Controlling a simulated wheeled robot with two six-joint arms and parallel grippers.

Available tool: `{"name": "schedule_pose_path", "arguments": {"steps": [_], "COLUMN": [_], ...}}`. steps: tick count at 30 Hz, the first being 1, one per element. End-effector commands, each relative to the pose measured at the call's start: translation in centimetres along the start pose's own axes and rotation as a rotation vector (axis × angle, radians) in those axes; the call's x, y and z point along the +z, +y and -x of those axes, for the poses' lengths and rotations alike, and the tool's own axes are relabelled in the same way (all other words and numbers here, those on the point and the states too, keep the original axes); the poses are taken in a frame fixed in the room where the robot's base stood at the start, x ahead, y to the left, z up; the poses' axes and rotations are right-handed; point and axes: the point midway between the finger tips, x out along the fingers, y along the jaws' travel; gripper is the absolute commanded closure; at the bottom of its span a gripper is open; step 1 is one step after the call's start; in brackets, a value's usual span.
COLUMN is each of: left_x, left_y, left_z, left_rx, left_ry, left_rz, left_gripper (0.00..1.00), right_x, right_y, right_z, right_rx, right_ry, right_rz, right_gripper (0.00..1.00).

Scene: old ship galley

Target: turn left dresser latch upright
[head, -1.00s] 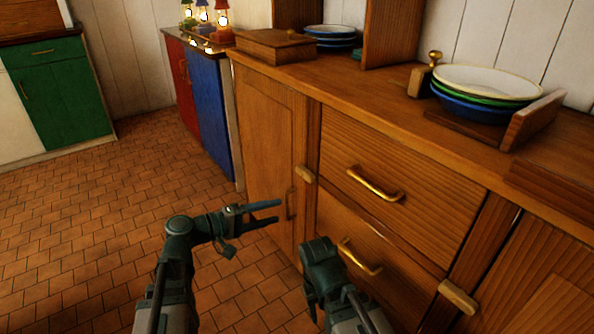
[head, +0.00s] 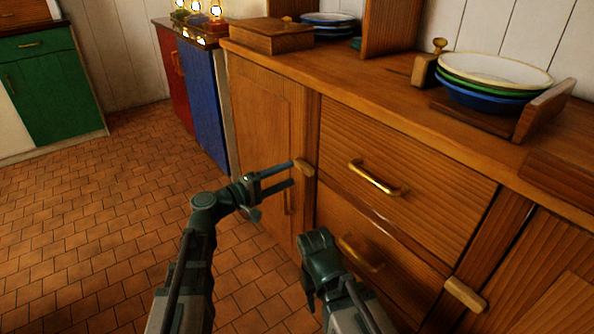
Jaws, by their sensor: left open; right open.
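The left dresser latch (head: 304,168) is a small pale wooden block on the post between the left cupboard door (head: 262,130) and the drawers. It lies slanted, close to level. My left gripper (head: 292,174) is open, with its fingertips right at the left end of the latch. I cannot tell whether they touch it. My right gripper (head: 309,300) hangs low in front of the lower drawer, pointing down; its fingers are partly hidden by its own wrist.
Two drawers with brass handles (head: 377,179) are right of the latch. A second wooden latch (head: 465,295) sits lower right. Stacked bowls (head: 494,72) and a wooden box (head: 267,36) stand on the dresser top. The tiled floor at left is clear.

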Motion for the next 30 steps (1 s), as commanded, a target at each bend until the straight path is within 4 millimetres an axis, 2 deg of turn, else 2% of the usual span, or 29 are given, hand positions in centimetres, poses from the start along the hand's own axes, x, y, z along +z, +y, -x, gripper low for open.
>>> {"name": "schedule_pose_path", "arguments": {"steps": [3, 9, 21, 30], "left_x": [-0.1, 0.0, 0.0, 0.0], "left_y": [0.0, 0.0, 0.0, 0.0], "left_z": [-2.0, -3.8, -4.3, -4.2], "left_rx": [0.0, -0.001, -0.001, -0.001], "left_ry": [-0.003, -0.001, 0.001, 0.001], "left_rz": [0.0, 0.0, 0.0, 0.0], "left_gripper": [0.4, 0.4, 0.4, 0.94], "right_x": [0.0, 0.0, 0.0, 0.0], "right_y": [0.0, 0.0, 0.0, 0.0], "right_z": [0.0, 0.0, 0.0, 0.0], "right_rx": [0.0, 0.0, 0.0, 0.0], "right_ry": [0.0, 0.0, 0.0, 0.0], "right_rz": [0.0, 0.0, 0.0, 0.0], "right_gripper": [0.5, 0.5, 0.5, 0.5]}}
